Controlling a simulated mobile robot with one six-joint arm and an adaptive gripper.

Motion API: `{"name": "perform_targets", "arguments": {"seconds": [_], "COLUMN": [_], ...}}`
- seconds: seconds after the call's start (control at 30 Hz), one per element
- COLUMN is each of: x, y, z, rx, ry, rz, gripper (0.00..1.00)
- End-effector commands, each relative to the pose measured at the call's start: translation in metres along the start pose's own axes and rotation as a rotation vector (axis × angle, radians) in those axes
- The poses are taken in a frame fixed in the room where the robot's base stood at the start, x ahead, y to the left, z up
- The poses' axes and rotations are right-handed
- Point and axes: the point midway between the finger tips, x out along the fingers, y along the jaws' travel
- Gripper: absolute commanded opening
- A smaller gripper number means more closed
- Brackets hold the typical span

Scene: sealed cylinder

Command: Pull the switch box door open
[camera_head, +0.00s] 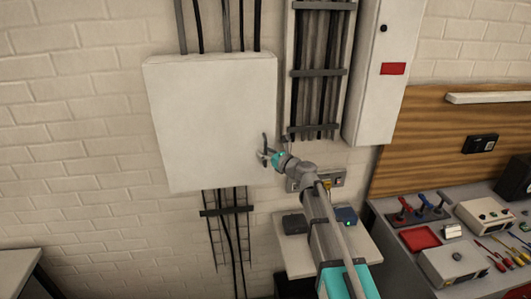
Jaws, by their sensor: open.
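The switch box (208,115) is a pale box on the brick wall at centre-left, and its door face looks shut. My gripper (264,151) is at the lower right edge of the door, with its fingers apart. The fingers overlap the door's edge in the picture; I cannot tell whether they touch it. A dark vertical piece by the fingers could be a handle or a finger; it is too small to tell. My arm reaches up from the bottom right and hides part of the wall beside the box.
A cable rack (320,70) and a tall white cabinet (383,75) with a red label are on the wall to the right. A small table (300,262) stands below my arm. A workbench (385,207) with tools is at right. The wall left of the box is clear.

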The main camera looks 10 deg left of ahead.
Motion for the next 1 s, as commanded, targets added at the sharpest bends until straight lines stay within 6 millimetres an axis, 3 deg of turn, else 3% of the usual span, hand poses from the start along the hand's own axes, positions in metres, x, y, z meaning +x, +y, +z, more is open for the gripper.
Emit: {"name": "perform_targets", "arguments": {"seconds": [0.27, 0.53, 1.0], "x": [0.0002, 0.0001, -0.0038], "y": [0.0001, 0.0, -0.0008], "z": [0.0, 0.0, 0.0], "rx": [0.0, 0.0, 0.0], "ry": [0.0, 0.0, 0.0], "rz": [0.0, 0.0, -0.009], "gripper": [0.51, 0.0, 0.0]}}
